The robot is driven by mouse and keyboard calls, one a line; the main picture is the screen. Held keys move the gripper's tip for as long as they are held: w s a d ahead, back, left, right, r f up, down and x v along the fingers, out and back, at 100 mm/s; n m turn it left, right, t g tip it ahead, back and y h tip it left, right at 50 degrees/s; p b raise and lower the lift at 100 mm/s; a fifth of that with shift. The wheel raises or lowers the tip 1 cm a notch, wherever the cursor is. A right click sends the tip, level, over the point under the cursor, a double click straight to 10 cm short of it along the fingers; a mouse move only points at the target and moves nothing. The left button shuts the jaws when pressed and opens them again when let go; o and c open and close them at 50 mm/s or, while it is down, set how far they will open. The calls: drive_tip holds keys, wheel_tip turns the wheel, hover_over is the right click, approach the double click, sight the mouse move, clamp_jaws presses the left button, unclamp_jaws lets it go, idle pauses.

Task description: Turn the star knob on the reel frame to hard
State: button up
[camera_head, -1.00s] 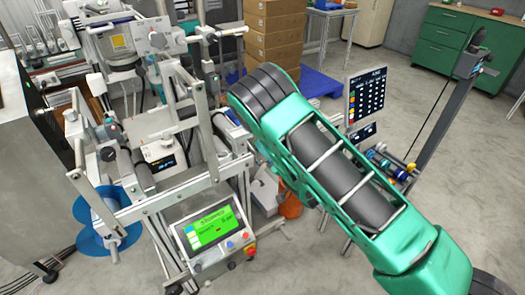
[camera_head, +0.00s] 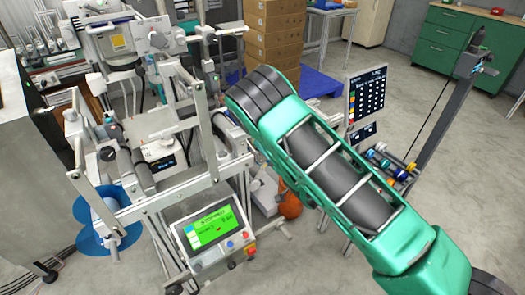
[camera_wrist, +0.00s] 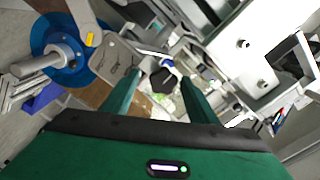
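A dark knob with a lobed outline (camera_wrist: 163,81) shows in the wrist view between the two green fingers of my gripper (camera_wrist: 161,75). The fingers are apart, one on each side of the knob in the picture; I see no contact. Any hard or soft marking is too small to read. In the head view the reel frame (camera_head: 150,207) stands at left, with metal rails, rollers and black knobs. A black knob (camera_head: 107,153) shows on its left side; I cannot tell if it is the same one. My gripper is hidden behind my green arm in the head view.
A blue reel disc (camera_head: 88,240) is low at the frame's left; a blue disc (camera_wrist: 75,72) also shows in the wrist view. A green-screen control panel (camera_head: 208,232) is at the frame's front. A black display (camera_head: 367,95) stands right of my arm.

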drive_tip(key=shift+r, duration=0.15)
drive_tip(key=v, duration=1)
drive_tip(key=shift+s+d, duration=0.2)
drive_tip(key=shift+s, duration=0.05)
drive_tip(key=w+d+r+m+h, duration=0.15)
drive_tip(key=w+d+h, duration=0.25)
drive_tip(key=d, duration=0.4)
drive_tip(key=w+d+r+m+h, duration=0.1)
drive_tip(key=w+d+r+h, duration=0.15)
drive_tip(key=d+h, duration=0.35)
drive_tip(key=s+d+r+m+g+h, duration=0.1)
drive_tip(key=s+d+r+g, duration=0.15)
drive_tip(key=d, duration=0.55)
drive_tip(key=s+d+r+g+h, duration=0.2)
drive_tip(key=s+d+g, duration=0.2)
drive_tip(key=d, duration=0.5)
drive_tip(key=s+d+r+g, duration=0.2)
drive_tip(key=s+d+r, duration=0.1)
drive_tip(key=s, duration=0.4)
drive_tip(key=s+d+r+g, duration=0.2)
drive_tip(key=s, duration=0.6)
drive_tip(key=s+a+r+g+y, duration=0.1)
drive_tip(key=s+r+g, duration=0.1)
drive_tip(key=s, duration=0.7)
drive_tip(key=s+a+r+n+g+y, duration=0.1)
drive_tip(key=s+r, duration=0.3)
drive_tip(key=s, duration=0.6)
drive_tip(key=shift+s+a+r+g+y, duration=0.25)
drive_tip(key=shift+r+g+y, duration=0.15)
drive_tip(key=shift+g+y, duration=0.25)
